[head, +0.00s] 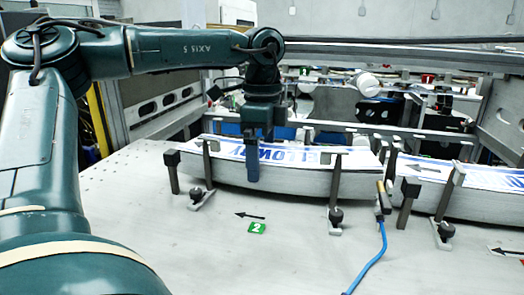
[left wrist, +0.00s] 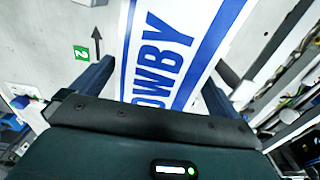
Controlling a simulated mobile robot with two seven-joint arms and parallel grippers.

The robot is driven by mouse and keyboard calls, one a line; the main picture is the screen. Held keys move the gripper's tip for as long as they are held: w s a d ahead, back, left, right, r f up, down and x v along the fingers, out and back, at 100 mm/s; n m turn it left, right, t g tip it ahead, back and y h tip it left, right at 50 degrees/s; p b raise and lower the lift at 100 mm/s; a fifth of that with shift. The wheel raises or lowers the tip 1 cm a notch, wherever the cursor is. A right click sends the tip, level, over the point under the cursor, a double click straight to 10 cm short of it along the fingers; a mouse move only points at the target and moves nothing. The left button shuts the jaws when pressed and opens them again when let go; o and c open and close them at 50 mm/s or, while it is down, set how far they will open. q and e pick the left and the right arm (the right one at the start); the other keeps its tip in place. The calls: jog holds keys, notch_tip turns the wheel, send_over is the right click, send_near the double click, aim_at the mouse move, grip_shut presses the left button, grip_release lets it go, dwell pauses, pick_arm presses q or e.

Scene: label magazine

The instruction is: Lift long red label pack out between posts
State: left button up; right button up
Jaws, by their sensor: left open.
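A long white label pack with blue lettering (head: 300,176) lies on the table in the head view, held between dark upright posts (head: 337,178); I see no red on it. My left gripper (head: 256,160) points down over the pack, left of its middle. One blue finger hangs in front of the pack's near side; the far finger is mostly hidden. In the left wrist view the open fingers (left wrist: 153,85) stand on either side of the pack (left wrist: 178,40). I cannot tell whether they touch it. My right gripper is not in view.
A second white pack (head: 478,200) lies to the right. A blue hose with a brass nozzle (head: 382,200) stands between the packs. Rails (head: 340,126) run behind.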

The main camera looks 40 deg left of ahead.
aim_at(262, 153)
pick_arm(q)
jog(key=c, duration=1.2)
notch_tip(262, 153, up, 13)
dwell(2.0)
dwell(0.5)
